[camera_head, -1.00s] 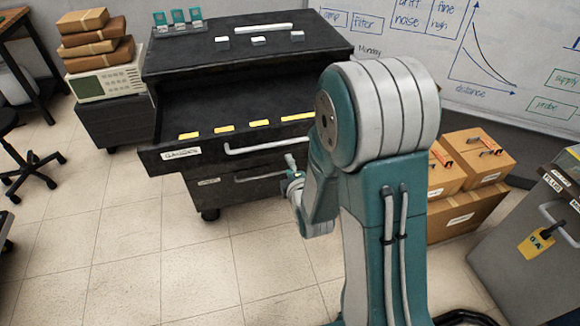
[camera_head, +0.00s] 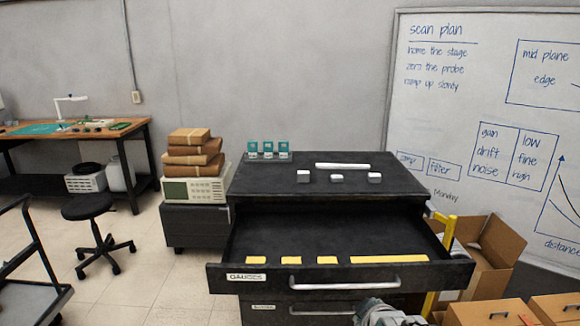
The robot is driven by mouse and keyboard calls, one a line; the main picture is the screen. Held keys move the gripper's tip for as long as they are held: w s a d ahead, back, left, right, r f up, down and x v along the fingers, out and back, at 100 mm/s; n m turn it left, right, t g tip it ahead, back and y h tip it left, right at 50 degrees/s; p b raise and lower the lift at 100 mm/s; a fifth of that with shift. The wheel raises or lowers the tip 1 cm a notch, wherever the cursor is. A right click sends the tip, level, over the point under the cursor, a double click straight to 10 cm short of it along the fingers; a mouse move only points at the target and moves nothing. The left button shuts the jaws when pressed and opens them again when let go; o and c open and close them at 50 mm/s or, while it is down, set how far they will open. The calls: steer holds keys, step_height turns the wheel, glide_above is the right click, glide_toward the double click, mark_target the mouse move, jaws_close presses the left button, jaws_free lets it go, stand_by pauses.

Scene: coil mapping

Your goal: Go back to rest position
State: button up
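The end of my arm with my gripper (camera_head: 376,308) shows only partly at the bottom edge, just in front of the black drawer cabinet (camera_head: 405,185). Its fingers are too cut off and unclear to tell whether they are open or shut. The cabinet's top drawer (camera_head: 238,288), labelled GAUGES, is pulled out. Yellow strips lie along the inside of its front, and the drawer floor behind them looks bare. The rest of my arm is out of view.
Small white blocks (camera_head: 303,176) and teal-framed pieces (camera_head: 268,150) stand on the cabinet top. Cardboard boxes (camera_head: 487,313) and a yellow frame (camera_head: 447,235) are at the right. A black stool (camera_head: 95,212) and cart (camera_head: 35,275) stand left, with open floor (camera_head: 150,275) between.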

steer(key=s+r+m+g, duration=0.2)
steer(key=s+r+m, duration=0.1)
steer(key=s, duration=0.6)
steer(key=s+r+m+g, duration=0.2)
steer(key=s+m, duration=0.3)
steer(key=s, duration=0.4)
steer(key=shift+r+m+g, duration=0.3)
steer(key=shift+r+g, duration=0.1)
steer(key=shift+r, duration=0.4)
